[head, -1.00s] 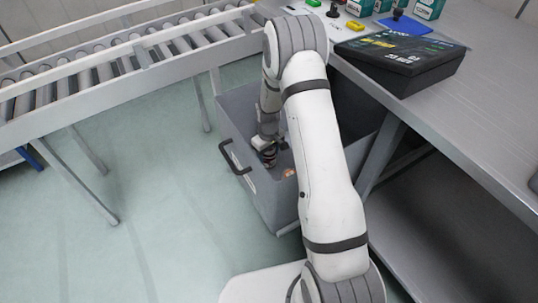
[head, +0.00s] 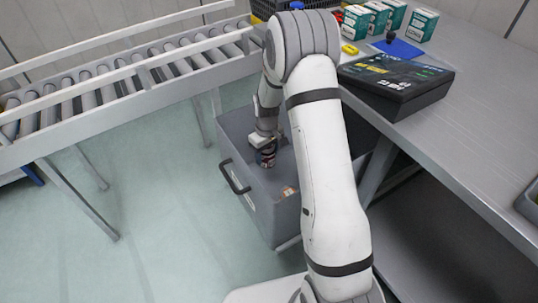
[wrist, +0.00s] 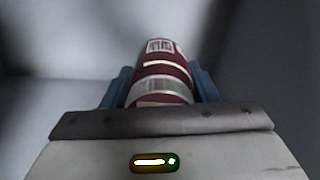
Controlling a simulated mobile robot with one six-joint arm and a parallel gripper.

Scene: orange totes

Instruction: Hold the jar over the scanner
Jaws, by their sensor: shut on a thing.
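The jar (wrist: 161,85) is dark red with pale label bands and a barcode patch near its far end. My gripper (wrist: 162,88) is shut on it, with blue-grey fingers on both sides. In the head view my gripper (head: 265,152) points down over the grey tote (head: 270,212), and the jar (head: 266,160) shows small and dark below it. A flat black box-like device (head: 395,88) with printed markings lies on the table's near edge to the right; I cannot tell whether it is the scanner.
The steel table (head: 470,130) carries teal-and-white boxes (head: 424,25), a blue item (head: 398,48) and a yellow item (head: 349,49). A roller conveyor (head: 130,70) runs at the left. The tote stands between conveyor and table. Green floor at the left is open.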

